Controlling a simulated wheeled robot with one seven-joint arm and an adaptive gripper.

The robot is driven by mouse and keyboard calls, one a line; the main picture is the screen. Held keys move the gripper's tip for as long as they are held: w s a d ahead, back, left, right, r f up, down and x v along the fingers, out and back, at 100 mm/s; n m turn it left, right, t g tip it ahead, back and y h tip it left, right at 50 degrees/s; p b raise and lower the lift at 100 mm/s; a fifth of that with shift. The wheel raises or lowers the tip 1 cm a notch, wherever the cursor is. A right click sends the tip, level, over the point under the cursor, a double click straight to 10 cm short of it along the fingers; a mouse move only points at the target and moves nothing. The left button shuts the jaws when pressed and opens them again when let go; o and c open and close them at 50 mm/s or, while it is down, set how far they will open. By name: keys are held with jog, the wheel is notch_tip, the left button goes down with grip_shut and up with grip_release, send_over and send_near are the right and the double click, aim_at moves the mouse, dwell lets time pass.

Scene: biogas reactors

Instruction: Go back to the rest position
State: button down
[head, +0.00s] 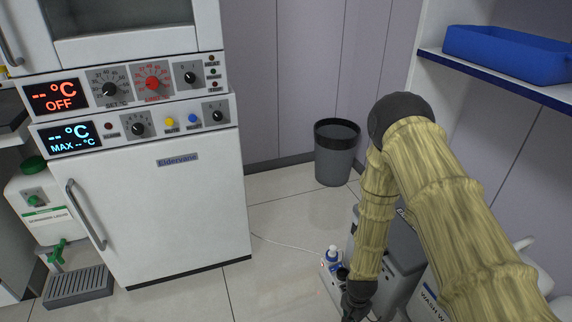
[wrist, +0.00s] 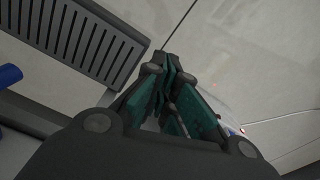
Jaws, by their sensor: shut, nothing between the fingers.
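My gripper (wrist: 172,75) is shut and empty in the wrist view, its dark fingers with green sides meeting above the pale tiled floor. In the head view my gripper (head: 354,300) shows small and dark at the bottom, at the lower end of my arm in its yellowish cover. My arm bends over at an elbow and hangs down at the right. The gripper's fingertips are hard to make out in the head view.
A white cabinet (head: 160,205) with control panels stands left. A grey bin (head: 336,155) stands at the back wall. A grated tray (head: 78,285) lies by its left front; the grating also shows in the wrist view (wrist: 85,40). A blue tray (head: 505,55) sits on a right shelf.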

jog(key=s+r+n, duration=0.2)
jog(key=s+n, duration=0.1)
jog(key=s, duration=0.6)
jog(key=s+d+r+n, duration=0.15)
jog(key=s+n, duration=0.25)
jog(key=s, duration=0.5)
jog(key=s+r+n, duration=0.3)
jog(key=s, duration=0.5)
notch_tip(320, 180, up, 29)
jog(key=p, duration=3)
jog(key=shift+s, duration=0.15)
